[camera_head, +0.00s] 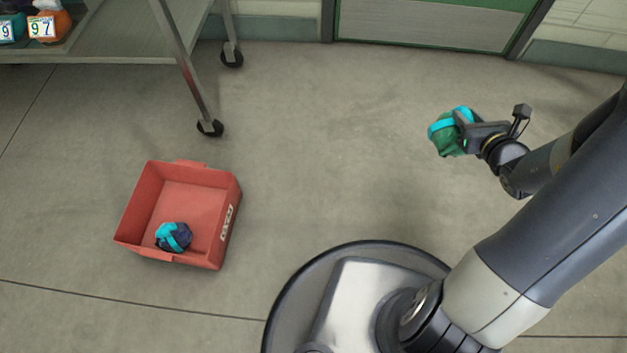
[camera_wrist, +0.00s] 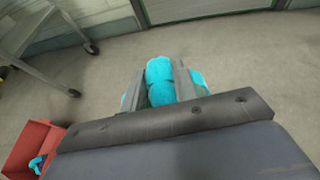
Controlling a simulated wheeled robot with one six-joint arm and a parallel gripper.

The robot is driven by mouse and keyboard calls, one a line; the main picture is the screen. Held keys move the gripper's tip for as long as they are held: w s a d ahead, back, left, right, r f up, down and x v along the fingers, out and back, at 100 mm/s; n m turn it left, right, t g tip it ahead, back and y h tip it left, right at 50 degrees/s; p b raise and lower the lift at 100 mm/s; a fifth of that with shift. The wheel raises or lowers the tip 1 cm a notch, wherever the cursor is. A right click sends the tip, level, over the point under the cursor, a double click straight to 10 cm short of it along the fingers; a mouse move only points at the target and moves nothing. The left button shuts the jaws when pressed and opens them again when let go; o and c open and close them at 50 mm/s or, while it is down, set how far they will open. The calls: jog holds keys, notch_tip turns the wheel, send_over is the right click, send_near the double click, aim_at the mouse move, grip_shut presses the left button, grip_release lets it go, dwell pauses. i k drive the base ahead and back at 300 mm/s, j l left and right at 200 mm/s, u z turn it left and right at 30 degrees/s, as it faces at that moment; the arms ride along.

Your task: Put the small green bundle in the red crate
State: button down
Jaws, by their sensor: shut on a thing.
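The small green bundle (camera_head: 446,139) has bright cyan bands and is held off the floor at the right of the head view. My gripper (camera_head: 461,130) is shut on it. In the wrist view the bundle (camera_wrist: 160,78) shows mostly its cyan band between the two fingers of my gripper (camera_wrist: 162,85); much of it is hidden by the fingers. The red crate (camera_head: 233,195) stands on the floor at the left, apart from the bundle. A dark blue bundle with cyan bands (camera_head: 173,237) lies in its near part. The crate's edge (camera_wrist: 28,140) also shows at lower left in the wrist view.
A grey wheeled table (camera_head: 125,32) stands at the upper left with a tray holding teal and orange bundles (camera_head: 48,25) with number tags. A green-framed door panel (camera_head: 430,22) is at the back. The floor between crate and gripper is clear.

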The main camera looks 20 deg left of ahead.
aim_at(197, 204)
jog(key=k+j+u, duration=0.1)
jog(key=k+j, duration=1.15)
jog(key=j, duration=0.15)
jog(key=i+j, duration=0.1)
jog(key=j, duration=0.4)
jog(key=i+j, duration=0.1)
jog(key=j, duration=0.95)
jog(key=i+j, duration=0.15)
jog(key=j, duration=0.35)
jog(key=u, duration=0.05)
